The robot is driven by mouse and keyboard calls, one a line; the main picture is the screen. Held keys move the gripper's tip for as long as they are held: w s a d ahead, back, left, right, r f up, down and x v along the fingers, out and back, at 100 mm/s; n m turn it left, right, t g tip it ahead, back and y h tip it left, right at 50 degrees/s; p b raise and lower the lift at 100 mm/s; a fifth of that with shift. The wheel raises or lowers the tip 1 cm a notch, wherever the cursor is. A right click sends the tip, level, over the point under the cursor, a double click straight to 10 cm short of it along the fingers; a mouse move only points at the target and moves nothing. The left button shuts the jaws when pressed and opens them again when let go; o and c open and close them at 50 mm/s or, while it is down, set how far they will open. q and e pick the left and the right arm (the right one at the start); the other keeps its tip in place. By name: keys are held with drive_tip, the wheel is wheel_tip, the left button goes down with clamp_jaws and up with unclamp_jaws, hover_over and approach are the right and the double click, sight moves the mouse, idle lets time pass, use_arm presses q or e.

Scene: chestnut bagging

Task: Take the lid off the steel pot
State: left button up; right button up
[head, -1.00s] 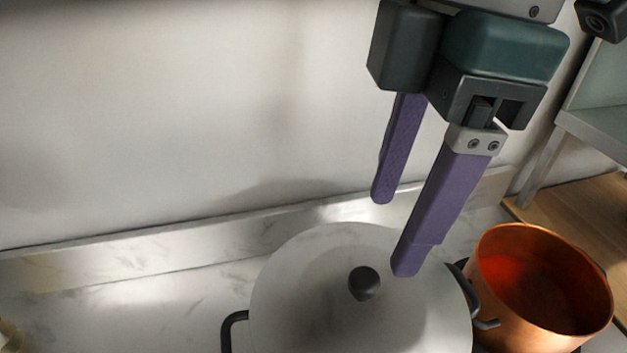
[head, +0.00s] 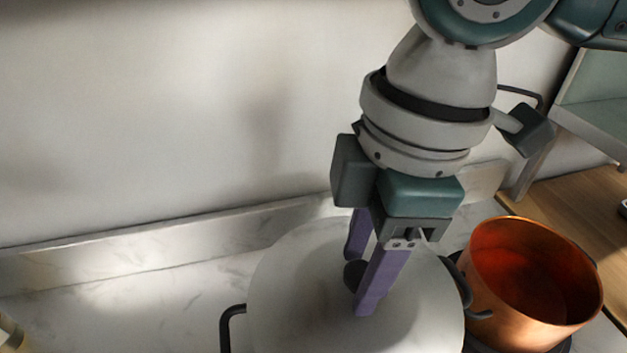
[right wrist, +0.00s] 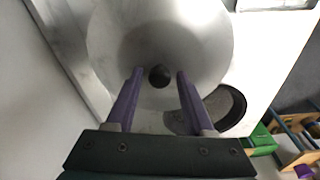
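The steel pot's pale domed lid (head: 290,285) covers the pot, with a dark round knob (head: 354,274) at its middle. A dark pot handle (head: 228,325) sticks out at the left. My right gripper (head: 362,282) points down over the lid with its two purple fingers apart, one on each side of the knob. In the right wrist view the knob (right wrist: 159,76) lies between the open fingertips (right wrist: 159,74), with gaps on both sides. The pot's body is mostly hidden under the lid. My left gripper is not in view.
An open copper pot (head: 530,275) stands close on the right. A marble backsplash (head: 160,250) and wall run behind. The marble counter (head: 130,310) on the left is mostly clear. A wooden surface (head: 590,215) and shelf lie at the far right.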

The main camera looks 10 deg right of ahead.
clamp_jaws()
idle(1.1)
